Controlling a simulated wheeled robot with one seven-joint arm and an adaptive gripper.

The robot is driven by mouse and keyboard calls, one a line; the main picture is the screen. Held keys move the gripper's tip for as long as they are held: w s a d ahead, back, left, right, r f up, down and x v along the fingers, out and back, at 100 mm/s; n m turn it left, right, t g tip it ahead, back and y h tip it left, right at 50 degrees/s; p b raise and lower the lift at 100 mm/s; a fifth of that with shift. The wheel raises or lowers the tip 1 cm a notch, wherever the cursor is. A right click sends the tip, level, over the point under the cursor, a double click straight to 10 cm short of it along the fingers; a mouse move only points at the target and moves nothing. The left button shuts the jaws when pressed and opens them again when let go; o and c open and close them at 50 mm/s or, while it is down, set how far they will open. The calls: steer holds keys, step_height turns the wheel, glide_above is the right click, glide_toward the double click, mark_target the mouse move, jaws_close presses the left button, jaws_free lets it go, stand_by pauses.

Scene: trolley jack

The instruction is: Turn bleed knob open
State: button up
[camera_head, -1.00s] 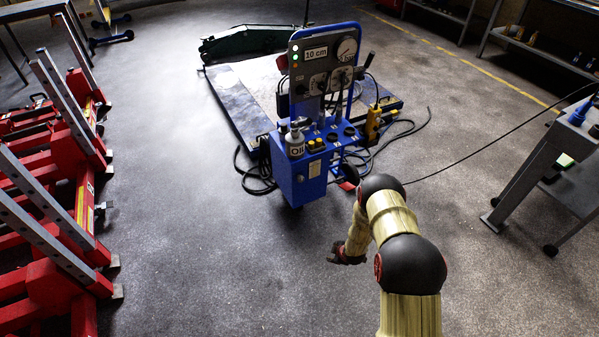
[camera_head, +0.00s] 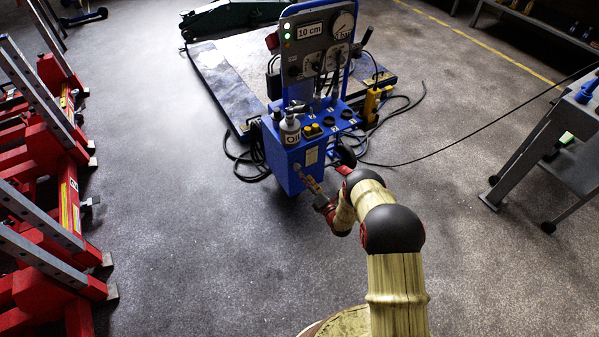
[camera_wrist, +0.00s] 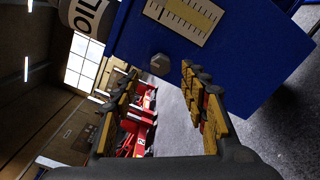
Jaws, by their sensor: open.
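The blue hydraulic unit (camera_head: 290,165) stands on the floor with its control panel upright on top. A small grey hexagonal knob (camera_wrist: 160,64) sticks out of its blue face beside a yellow-and-white scale plate (camera_wrist: 185,17) in the wrist view; it may be the bleed knob. In the head view a small grey knob (camera_head: 297,168) shows on the front of the unit. My gripper (camera_wrist: 158,82) is open and empty. Its yellow fingers straddle the line toward the knob, which lies just beyond the fingertips, apparently untouched. In the head view my gripper (camera_head: 310,182) is close to the unit's front.
A grey oil bottle (camera_head: 290,130) stands on the unit's top shelf. The blue lift platform (camera_head: 215,85) lies behind, with black cables (camera_head: 405,112) on the floor. Red stands (camera_head: 55,185) line the left. A grey cart (camera_head: 545,150) is at the right. Floor at front left is clear.

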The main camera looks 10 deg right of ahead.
mark_target(299, 169)
steer(key=b+x, duration=0.2)
steer(key=x, duration=0.3)
steer(key=shift+w+a, duration=0.15)
steer(key=shift+w, duration=0.15)
steer(key=shift+c, duration=1.3)
jaws_close()
